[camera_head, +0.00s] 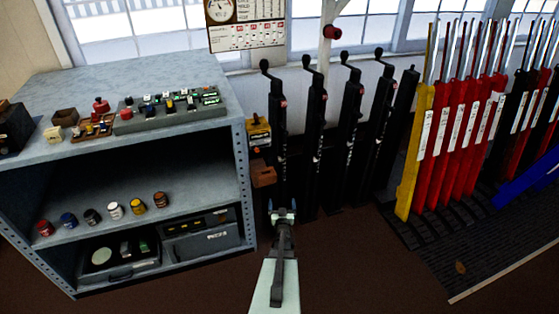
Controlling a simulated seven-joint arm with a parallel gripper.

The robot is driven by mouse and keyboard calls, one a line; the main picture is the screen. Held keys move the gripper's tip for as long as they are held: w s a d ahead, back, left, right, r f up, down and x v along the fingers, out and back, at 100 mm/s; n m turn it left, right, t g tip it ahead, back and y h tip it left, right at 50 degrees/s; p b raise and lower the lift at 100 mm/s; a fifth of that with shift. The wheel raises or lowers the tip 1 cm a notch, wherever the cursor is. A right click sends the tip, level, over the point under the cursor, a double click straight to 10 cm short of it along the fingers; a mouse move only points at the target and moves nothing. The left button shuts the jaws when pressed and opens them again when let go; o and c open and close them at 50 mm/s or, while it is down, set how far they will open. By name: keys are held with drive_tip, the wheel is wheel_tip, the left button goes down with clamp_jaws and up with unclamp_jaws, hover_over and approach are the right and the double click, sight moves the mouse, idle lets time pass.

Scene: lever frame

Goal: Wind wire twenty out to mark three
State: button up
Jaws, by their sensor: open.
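Several black wire adjuster posts stand in a row under the window, each with a crank handle at its top and a small red label. The leftmost post (278,145) is nearest the shelf; to its right are the second post (314,140), the third post (348,135) and the fourth post (384,120). The label numbers and scale marks are too small to read, so I cannot tell which is wire twenty. My gripper (283,214) is open, low in front of the leftmost post's base, well below the cranks. It appears empty; its fingertips are small.
A grey metal shelf (240,170) with jars and boxes stands at left. Yellow and red levers (450,150) fill the right, with a blue lever (528,180) leaning forward. A yellow box (258,133) sits between shelf and posts. The brown floor (370,270) in front is clear.

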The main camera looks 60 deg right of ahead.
drive_tip(key=w+d+r+t+h, duration=0.1)
drive_tip(key=w+d+r, duration=0.2)
drive_tip(key=d, duration=0.5)
drive_tip(key=shift+w+d+r, duration=0.3)
drive_tip(key=shift+w, duration=0.55)
